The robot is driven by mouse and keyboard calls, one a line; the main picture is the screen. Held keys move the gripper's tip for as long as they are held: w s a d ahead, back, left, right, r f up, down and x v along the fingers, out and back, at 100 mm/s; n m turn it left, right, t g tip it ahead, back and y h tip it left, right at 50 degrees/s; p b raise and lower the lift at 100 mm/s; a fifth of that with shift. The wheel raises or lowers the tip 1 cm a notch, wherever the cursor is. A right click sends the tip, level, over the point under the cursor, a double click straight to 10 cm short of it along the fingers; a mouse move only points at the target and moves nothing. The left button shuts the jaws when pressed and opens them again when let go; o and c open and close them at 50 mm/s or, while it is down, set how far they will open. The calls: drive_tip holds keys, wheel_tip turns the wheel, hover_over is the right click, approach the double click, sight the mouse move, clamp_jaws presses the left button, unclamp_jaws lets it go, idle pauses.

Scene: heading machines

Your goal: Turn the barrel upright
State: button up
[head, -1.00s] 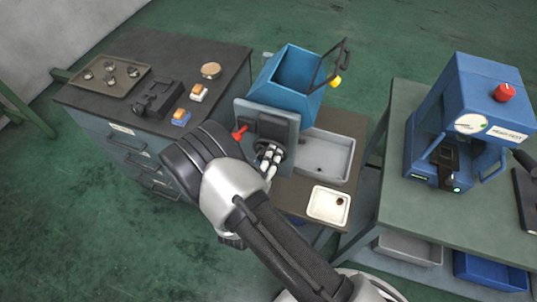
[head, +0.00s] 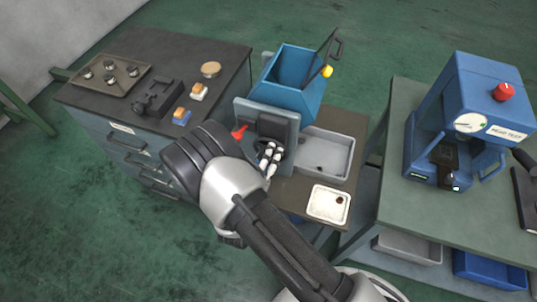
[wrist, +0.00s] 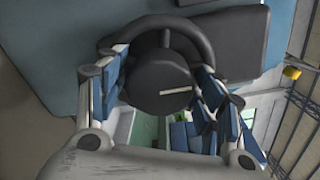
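The barrel, a blue open-topped box (head: 295,98), sits behind a grey-blue upright plate (head: 289,117) in the head view. It looks nearly upright, with its dark lid (head: 326,58) raised at the right and a yellow knob (head: 327,71) on that side. A dark handwheel (wrist: 157,75) with a white mark on its hub fills the middle of the wrist view. My gripper (head: 268,158) is at this wheel on the plate's front. In the wrist view, its blue-and-grey fingers (wrist: 165,90) close in on both sides of the hub; the exact contact is partly hidden.
A red lever (head: 239,132) sits left of the wheel. A grey tray (head: 324,154) and a small white tray (head: 328,204) are to the right. A dark-topped cabinet (head: 222,75) stands at left, and a bench with a blue press (head: 462,115) at right.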

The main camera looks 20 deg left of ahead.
drive_tip(key=shift+o, duration=0.4)
drive_tip(key=shift+s, duration=0.1)
drive_tip(key=s, duration=1.1)
drive_tip(key=shift+s+a+r, duration=0.15)
drive_tip(key=shift+s+a, duration=0.25)
drive_tip(key=shift+a, duration=0.05)
